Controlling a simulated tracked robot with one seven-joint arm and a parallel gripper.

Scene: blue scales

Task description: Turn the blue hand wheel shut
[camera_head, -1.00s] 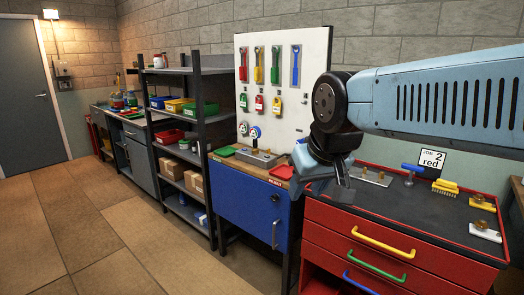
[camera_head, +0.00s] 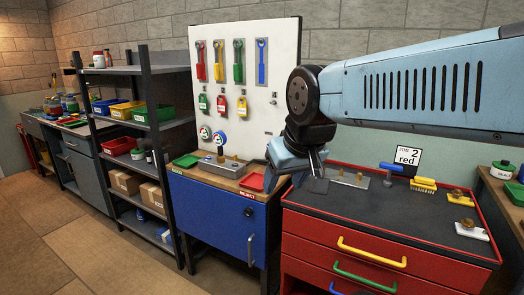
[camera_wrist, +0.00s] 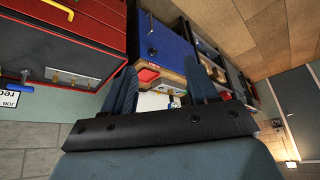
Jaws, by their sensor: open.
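Two small round dial-like parts stand above a grey metal block (camera_head: 221,165) on the wooden-topped blue cabinet. One has a red rim (camera_head: 205,133) and one a blue rim (camera_head: 219,139); the blue one may be the hand wheel, but it is too small to be sure. A blue bar-shaped handle (camera_head: 391,167) stands on the red chest. My gripper (camera_head: 300,178) is open and empty, pointing down near the gap between the blue cabinet and the red chest, right of the dials. In the wrist view its two fingers (camera_wrist: 161,88) are spread apart.
The blue cabinet (camera_head: 215,215) also bears a green tray (camera_head: 186,160) and a red tray (camera_head: 252,181). The red chest (camera_head: 340,246) holds a yellow brush (camera_head: 423,184) and brass fittings. A white tool board (camera_head: 280,75) stands behind; a dark shelf (camera_head: 150,95) is at left.

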